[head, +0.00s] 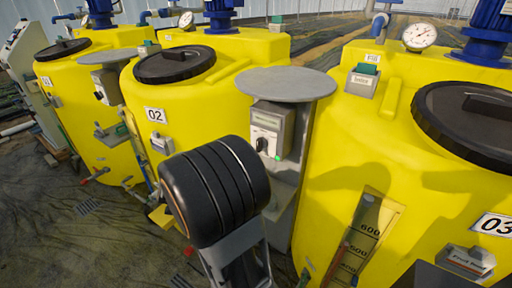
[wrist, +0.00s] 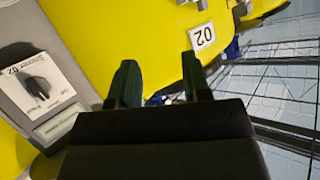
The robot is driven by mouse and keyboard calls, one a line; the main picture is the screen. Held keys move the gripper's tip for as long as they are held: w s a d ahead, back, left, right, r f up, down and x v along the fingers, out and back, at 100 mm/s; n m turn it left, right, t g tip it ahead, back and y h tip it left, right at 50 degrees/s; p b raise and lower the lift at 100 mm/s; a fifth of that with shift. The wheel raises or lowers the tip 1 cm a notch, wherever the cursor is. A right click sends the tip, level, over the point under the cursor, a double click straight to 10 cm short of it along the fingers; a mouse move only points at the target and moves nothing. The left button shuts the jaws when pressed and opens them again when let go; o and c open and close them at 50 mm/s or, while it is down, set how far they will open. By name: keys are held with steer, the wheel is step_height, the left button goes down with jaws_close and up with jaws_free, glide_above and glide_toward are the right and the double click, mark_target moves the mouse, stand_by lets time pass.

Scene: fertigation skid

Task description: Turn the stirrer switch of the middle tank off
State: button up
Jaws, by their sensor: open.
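The middle tank (head: 215,62) is yellow and carries a 02 plate; part of it also shows in the wrist view (wrist: 110,35). Beside it, under a round grey cover, is a grey switch box (head: 285,115) with a white face and a black rotary knob (head: 262,145). In the wrist view the knob (wrist: 38,88) sits on the white face (wrist: 62,90), whose upside-down label ends in 02. My gripper (wrist: 160,85) is open, with nothing between its fingers. The knob is left of the fingers in that view, apart from them. My arm hides the fingers in the head view.
The round grey cover (head: 285,84) overhangs the switch box. Tank 03 (head: 345,170) stands close on the right; another yellow tank (head: 70,85) with its own switch box (head: 104,88) stands left. Pipes and fittings line the tanks' feet. Open floor (head: 60,225) lies in the left foreground.

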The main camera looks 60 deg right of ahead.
steer(key=s+d+f+m+g+h, duration=0.25)
steer(key=s+d+m+h, duration=0.2)
steer(key=d, duration=0.45)
steer(key=m+g+h, duration=0.3)
steer(key=g+h, duration=0.2)
steer(key=g, duration=0.3)
glide_toward(258, 147)
steer(key=d+p, duration=0.2)
steer(key=d, duration=0.6)
steer(key=shift+d+f+p, duration=0.1)
steer(key=shift+f+p, duration=0.05)
steer(key=shift+p, duration=0.25)
steer(key=shift+d, duration=0.65)
steer(key=shift+c, duration=0.4)
